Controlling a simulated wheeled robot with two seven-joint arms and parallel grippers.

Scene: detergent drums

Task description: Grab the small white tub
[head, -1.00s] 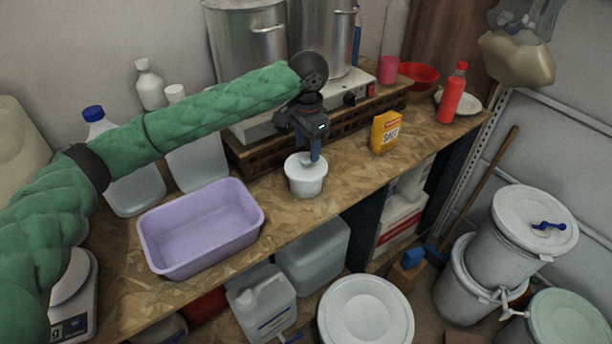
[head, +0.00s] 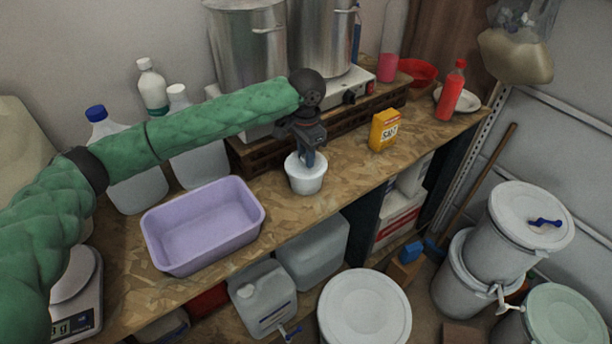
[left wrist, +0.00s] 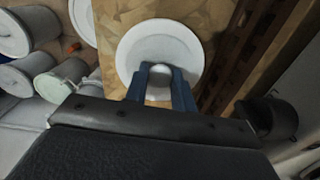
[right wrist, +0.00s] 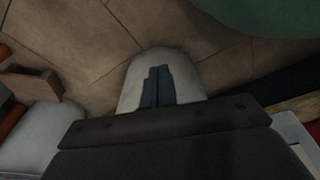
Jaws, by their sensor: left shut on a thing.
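The small white tub (head: 306,180) stands upright on the wooden workbench, close to the front edge. It has a white lid with a round knob, which shows between the fingers in the left wrist view (left wrist: 160,50). My left gripper (head: 309,160) points down from above the tub. Its blue fingers (left wrist: 160,82) are shut on the lid's knob. My right gripper (right wrist: 158,86) is not in the head view; in the right wrist view its dark fingers lie close together, with no thing seen between them, above a pale rounded thing low near the floor.
A lilac basin (head: 205,262) stands left of the tub on the workbench (head: 345,172). A yellow salt box (head: 384,131) and a red bottle (head: 451,91) stand to the right. A hotplate with steel pots (head: 250,45) is behind. White drums (head: 365,312) stand below on the floor.

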